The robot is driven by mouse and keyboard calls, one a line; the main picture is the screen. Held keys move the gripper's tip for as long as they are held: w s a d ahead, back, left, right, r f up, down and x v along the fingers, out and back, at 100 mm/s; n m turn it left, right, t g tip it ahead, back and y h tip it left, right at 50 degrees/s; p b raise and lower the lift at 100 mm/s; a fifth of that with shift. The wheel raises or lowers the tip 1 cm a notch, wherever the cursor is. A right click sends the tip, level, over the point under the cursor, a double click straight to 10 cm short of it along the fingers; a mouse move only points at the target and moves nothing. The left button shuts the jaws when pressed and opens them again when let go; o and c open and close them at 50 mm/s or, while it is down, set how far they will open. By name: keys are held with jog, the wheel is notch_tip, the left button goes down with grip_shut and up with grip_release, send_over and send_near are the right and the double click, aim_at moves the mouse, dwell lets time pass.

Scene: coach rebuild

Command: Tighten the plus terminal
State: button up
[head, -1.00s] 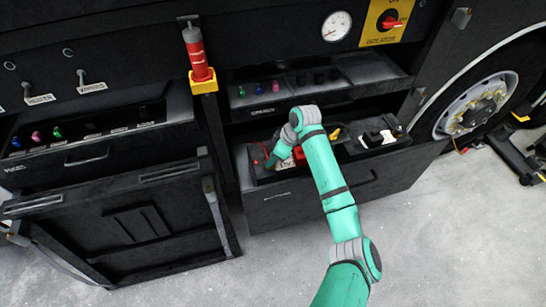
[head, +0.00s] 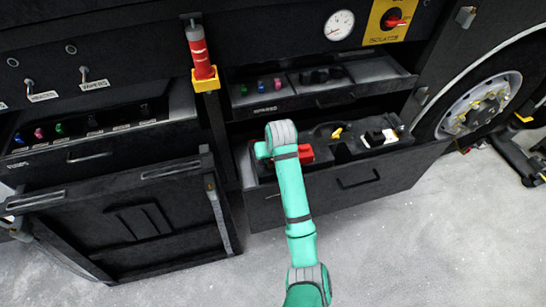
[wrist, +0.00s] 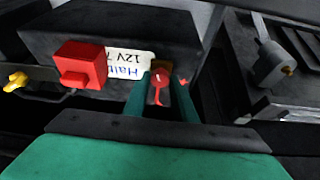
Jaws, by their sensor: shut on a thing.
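The battery (wrist: 150,22) is a dark box with a white label (wrist: 130,64) that reads 12V, seen upside down in the wrist view. The plus terminal (wrist: 159,84) is a red piece with a small white mark. A red plus sign (wrist: 183,82) is just right of it. My gripper (wrist: 160,96) is shut on the red terminal piece, with one green finger on each side. In the head view my arm hides the gripper and the terminal.
A red block (wrist: 80,66) sits on the battery side, and also shows in the head view (head: 306,153). A yellow piece (wrist: 15,82) lies beyond it. The open lower drawer (head: 365,178) surrounds this. An upper drawer (head: 335,95) juts out above. The floor (head: 400,240) in front is clear.

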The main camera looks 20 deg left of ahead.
jog(key=shift+s+a+m+t+h, duration=0.15)
jog(key=shift+m+h, duration=0.2)
jog(key=shift+m, duration=0.65)
jog(key=shift+m+t+h, duration=0.15)
jog(key=shift+m+h, duration=0.2)
jog(key=shift+m, duration=0.65)
jog(key=o, duration=1)
jog(key=shift+o, duration=0.2)
